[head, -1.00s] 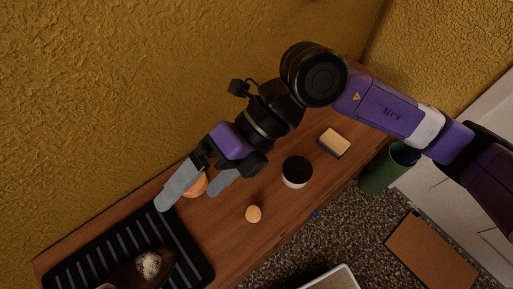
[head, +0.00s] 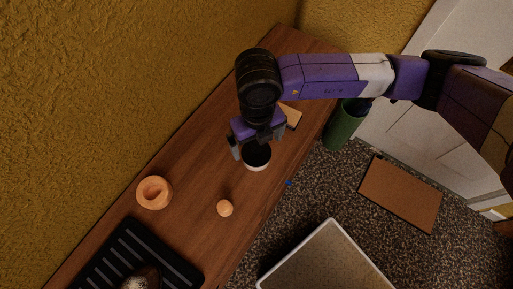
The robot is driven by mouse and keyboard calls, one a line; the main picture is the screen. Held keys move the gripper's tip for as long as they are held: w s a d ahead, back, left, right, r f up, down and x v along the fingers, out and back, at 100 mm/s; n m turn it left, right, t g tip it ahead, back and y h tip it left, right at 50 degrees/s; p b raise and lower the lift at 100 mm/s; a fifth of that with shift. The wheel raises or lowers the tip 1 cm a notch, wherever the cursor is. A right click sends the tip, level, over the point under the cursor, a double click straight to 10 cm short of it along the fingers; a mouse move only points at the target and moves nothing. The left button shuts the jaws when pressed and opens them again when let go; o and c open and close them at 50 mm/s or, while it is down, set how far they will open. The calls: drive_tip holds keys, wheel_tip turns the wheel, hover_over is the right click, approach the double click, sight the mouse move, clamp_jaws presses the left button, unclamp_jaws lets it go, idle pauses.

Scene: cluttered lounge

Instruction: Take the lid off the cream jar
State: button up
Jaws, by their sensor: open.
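The cream jar (head: 257,167) stands on the wooden sideboard, a white body under a round black lid (head: 256,154). The lid sits on top of the jar. My gripper (head: 257,148) is open right over the jar, pointing down, with one finger showing to the left of the lid and the other to its right. My arm partly covers the far side of the lid. I cannot tell whether the fingers touch it.
An orange ring-shaped piece (head: 154,192), a small orange ball (head: 224,208) and a black ribbed tray (head: 140,262) are on the sideboard (head: 190,226). A pale block (head: 292,117) lies behind the jar, partly hidden by my arm. A green bin (head: 344,127) stands off the right edge.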

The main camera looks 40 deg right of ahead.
sight(256, 147)
drive_tip(key=shift+a+f, duration=0.15)
drive_tip(key=shift+f, duration=1.4)
drive_tip(key=shift+c, duration=0.2)
drive_tip(key=c, duration=1.4)
drive_tip(key=shift+o, duration=0.2)
